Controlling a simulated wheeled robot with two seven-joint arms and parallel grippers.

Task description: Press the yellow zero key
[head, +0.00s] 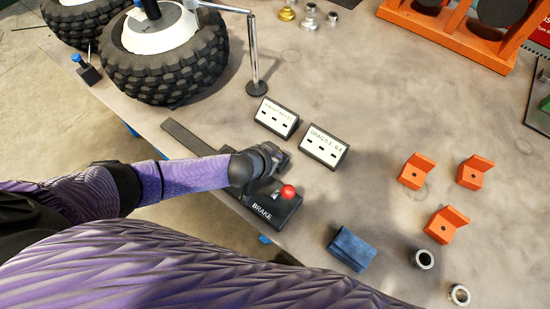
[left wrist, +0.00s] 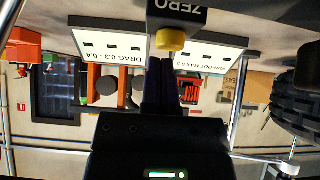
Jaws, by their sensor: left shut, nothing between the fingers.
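The yellow zero key (left wrist: 170,40) shows in the left wrist view, on a dark block (left wrist: 180,14) marked ZERO; that view is upside down. In the head view the key is hidden behind my left gripper (head: 278,158). The gripper is shut and empty. In the left wrist view its dark fingers (left wrist: 164,66) point towards the key, with the tips just by it; I cannot tell whether they touch. My right gripper is not in view.
A BRAKE box (head: 262,210) with a red knob (head: 288,192) stands close beside my left gripper. Two display boxes, a run-out one (head: 277,118) and a DRAG one (head: 324,146), stand just beyond. A blue block (head: 352,249) and orange brackets (head: 417,171) lie to the right.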

